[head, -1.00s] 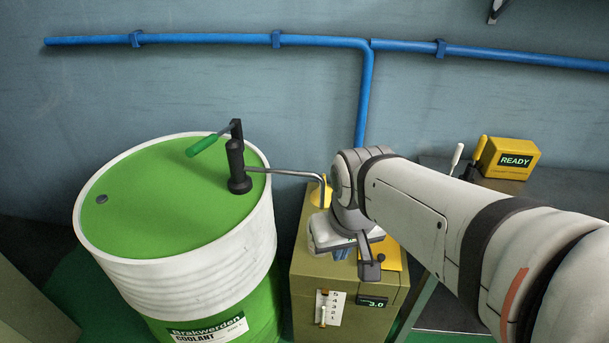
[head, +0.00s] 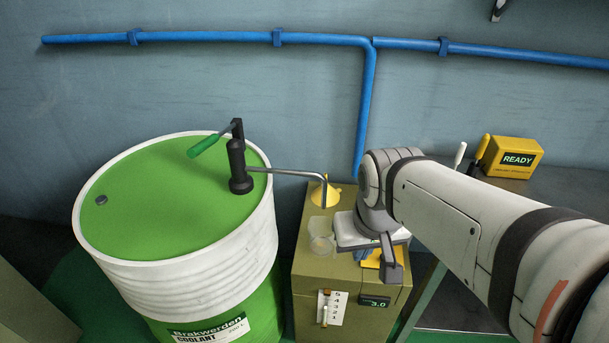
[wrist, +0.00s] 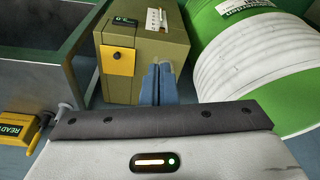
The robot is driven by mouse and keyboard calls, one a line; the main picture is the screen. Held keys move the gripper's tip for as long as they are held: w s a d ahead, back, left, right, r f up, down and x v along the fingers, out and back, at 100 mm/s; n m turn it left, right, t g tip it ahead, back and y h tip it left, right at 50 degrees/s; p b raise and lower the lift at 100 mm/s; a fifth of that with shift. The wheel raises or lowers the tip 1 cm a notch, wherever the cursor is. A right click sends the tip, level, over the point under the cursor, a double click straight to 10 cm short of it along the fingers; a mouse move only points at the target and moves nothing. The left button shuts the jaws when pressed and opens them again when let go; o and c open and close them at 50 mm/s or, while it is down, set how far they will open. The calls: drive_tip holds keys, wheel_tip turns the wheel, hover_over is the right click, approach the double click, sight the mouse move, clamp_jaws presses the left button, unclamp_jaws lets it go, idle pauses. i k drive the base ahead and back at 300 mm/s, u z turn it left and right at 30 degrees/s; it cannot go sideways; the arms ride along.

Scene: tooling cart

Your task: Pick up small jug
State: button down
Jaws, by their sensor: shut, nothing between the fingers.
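The small jug (head: 320,238) is a clear, see-through vessel. It stands upright on top of the olive cabinet (head: 313,268), below the end of the bent spout. My gripper (head: 361,254) is just right of the jug in the head view, apart from it and mostly hidden behind my wrist. In the wrist view the two blue fingers of my gripper (wrist: 158,70) are together and empty above the cabinet. A pale outline beside the fingers there may be the jug, but I cannot tell.
A yellow funnel (head: 325,193) sits behind the jug. The green-topped drum (head: 165,205) with its hand pump (head: 238,165) stands left, its metal spout (head: 290,171) reaching over the cabinet. A yellow plate (wrist: 117,60) lies on the cabinet. A yellow READY box (head: 511,157) is at right.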

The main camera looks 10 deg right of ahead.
sight(321, 246)
drive_tip(key=z, duration=2.75)
drive_tip(key=k, duration=1.15)
drive_tip(key=u, duration=1.8)
drive_tip(key=i, duration=0.5)
drive_tip(key=u, duration=0.05)
